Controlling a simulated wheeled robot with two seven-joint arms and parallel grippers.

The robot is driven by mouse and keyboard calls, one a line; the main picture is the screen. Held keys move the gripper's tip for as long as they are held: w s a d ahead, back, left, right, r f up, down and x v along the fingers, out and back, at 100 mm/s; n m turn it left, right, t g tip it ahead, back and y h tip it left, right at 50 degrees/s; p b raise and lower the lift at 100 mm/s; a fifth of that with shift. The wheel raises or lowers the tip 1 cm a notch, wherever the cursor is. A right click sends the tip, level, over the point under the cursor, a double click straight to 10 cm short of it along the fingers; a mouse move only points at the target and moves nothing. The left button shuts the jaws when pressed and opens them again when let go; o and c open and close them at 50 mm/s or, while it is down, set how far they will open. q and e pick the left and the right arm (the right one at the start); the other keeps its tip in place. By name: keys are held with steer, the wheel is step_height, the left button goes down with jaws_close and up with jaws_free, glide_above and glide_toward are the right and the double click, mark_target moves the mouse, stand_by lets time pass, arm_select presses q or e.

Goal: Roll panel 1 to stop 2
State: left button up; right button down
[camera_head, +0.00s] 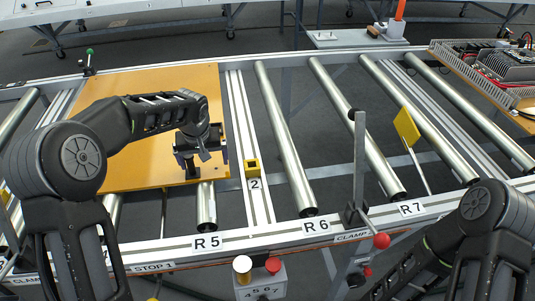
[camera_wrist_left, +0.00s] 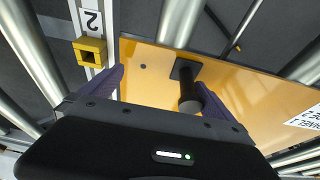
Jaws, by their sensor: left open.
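Panel 1 (camera_head: 150,90) is a flat orange board lying on the rollers at the left; its printed label (camera_wrist_left: 310,115) shows at the right of the left wrist view. A black upright handle (camera_wrist_left: 188,92) stands on the panel near its edge. My left gripper (camera_head: 200,155) is over the panel's front right corner, open, with the handle between its fingers in the left wrist view (camera_wrist_left: 170,95); I see no grip on it. Stop 2 is a yellow block (camera_head: 252,168) by the label 2, just right of the panel, and also shows in the left wrist view (camera_wrist_left: 90,52). My right gripper is out of view.
Bare rollers (camera_head: 285,140) run to the right of stop 2. A clamp with a red knob (camera_head: 381,241) stands on the front rail. A yellow paddle (camera_head: 406,127) stands among the right rollers. A board with electronics (camera_head: 490,65) lies at the far right.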

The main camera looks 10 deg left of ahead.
arm_select(q)
steer(key=w+d, duration=0.3)
steer(key=d, duration=0.5)
steer(key=w+d+p, duration=0.1)
steer(key=w+d, duration=0.2)
steer(key=d, duration=0.6)
steer(key=shift+d, duration=0.3)
steer(key=shift+a, duration=0.1)
steer(key=shift+s+a, duration=0.15)
steer(key=shift+a, duration=0.4)
step_height(320, 180, up, 9)
steer(key=p, duration=0.6)
stand_by(0.4)
